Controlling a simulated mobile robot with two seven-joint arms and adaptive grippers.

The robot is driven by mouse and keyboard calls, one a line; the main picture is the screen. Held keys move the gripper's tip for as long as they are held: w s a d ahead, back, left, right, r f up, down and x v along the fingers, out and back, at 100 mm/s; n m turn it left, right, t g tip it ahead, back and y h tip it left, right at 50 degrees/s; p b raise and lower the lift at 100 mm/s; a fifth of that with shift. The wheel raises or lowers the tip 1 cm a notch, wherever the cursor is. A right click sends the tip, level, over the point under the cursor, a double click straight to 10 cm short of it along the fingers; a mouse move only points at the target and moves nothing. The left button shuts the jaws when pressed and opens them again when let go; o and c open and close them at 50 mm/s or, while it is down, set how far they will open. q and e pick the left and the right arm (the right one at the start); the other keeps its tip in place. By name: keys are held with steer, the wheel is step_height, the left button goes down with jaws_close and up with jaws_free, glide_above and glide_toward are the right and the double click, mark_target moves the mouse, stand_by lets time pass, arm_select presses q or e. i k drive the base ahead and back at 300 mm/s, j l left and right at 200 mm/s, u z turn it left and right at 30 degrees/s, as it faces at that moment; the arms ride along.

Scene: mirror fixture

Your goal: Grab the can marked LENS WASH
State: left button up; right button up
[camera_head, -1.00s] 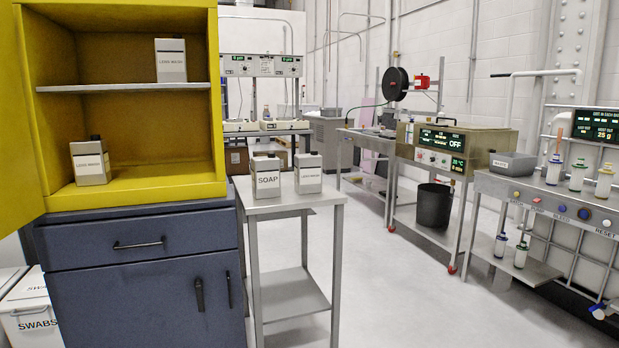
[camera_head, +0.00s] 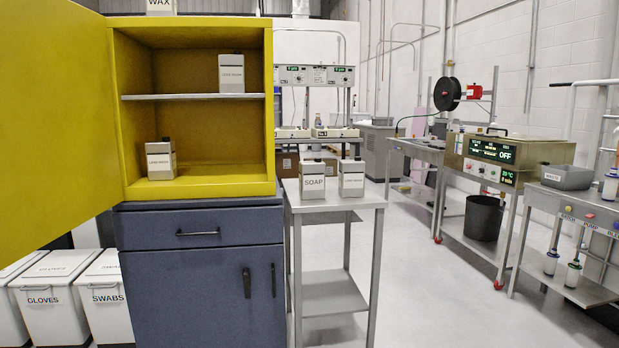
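Several pale grey cans with white labels and dark caps are in view. One can (camera_head: 231,73) stands on the upper shelf of the open yellow cabinet (camera_head: 198,189). Another can (camera_head: 161,160) stands on the cabinet floor at the left. On the steel side table (camera_head: 335,204) stand a can marked SOAP (camera_head: 312,182) and, to its right, another can (camera_head: 351,179). The labels of both cabinet cans and the right table can appear to begin with LENS, but the print is too small to read surely. Neither of my grippers is in view.
The yellow cabinet door (camera_head: 55,130) stands open to the left. A blue-grey drawer unit (camera_head: 200,270) is under the cabinet. White bins marked GLOVES (camera_head: 52,300) and SWABS (camera_head: 107,299) stand left of it. The floor (camera_head: 430,300) right of the table is clear.

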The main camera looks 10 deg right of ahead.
mark_target(351, 173)
steer(key=i+l+u, duration=0.3)
steer(key=l, duration=0.35)
steer(key=i+l+u, duration=0.2)
steer(key=l, duration=0.2)
steer(key=i+l, duration=0.15)
steer(key=l, duration=0.2)
steer(key=i+l, duration=0.15)
steer(key=l, duration=0.2)
steer(key=i+l+u, duration=0.1)
steer(key=l, duration=0.25)
steer(key=i+l, duration=0.15)
steer(key=l, duration=0.25)
steer(key=i+l, duration=0.15)
steer(key=l, duration=0.2)
steer(key=i+l+u, duration=0.1)
steer(key=l, duration=0.25)
